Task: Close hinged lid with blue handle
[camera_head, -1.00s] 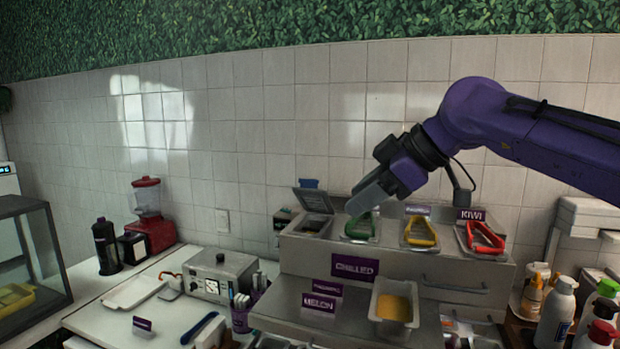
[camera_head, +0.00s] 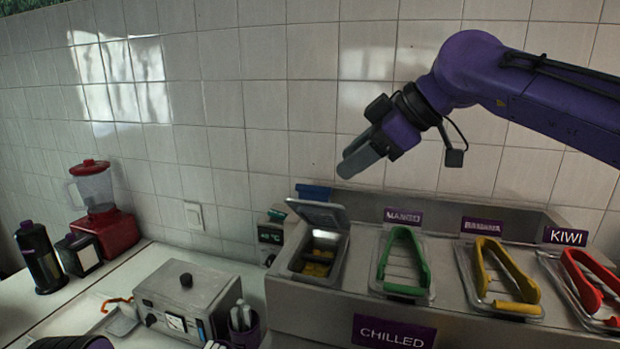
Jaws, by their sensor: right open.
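The hinged lid (camera_head: 320,214) stands raised at the back of the leftmost bin. Its blue handle (camera_head: 313,192) shows behind the lid's top edge. The bin below it (camera_head: 303,276) is uncovered and holds yellow pieces. My right gripper (camera_head: 352,166) comes in from the right and is open and empty. It hangs above and to the right of the raised lid, apart from it. My left gripper is not in view.
Lids with a green handle (camera_head: 404,289), a yellow handle (camera_head: 515,308) and a red handle (camera_head: 590,300) lie shut to the right. A metal box (camera_head: 187,298) and a red blender (camera_head: 103,225) stand left. The tiled wall (camera_head: 270,120) is behind.

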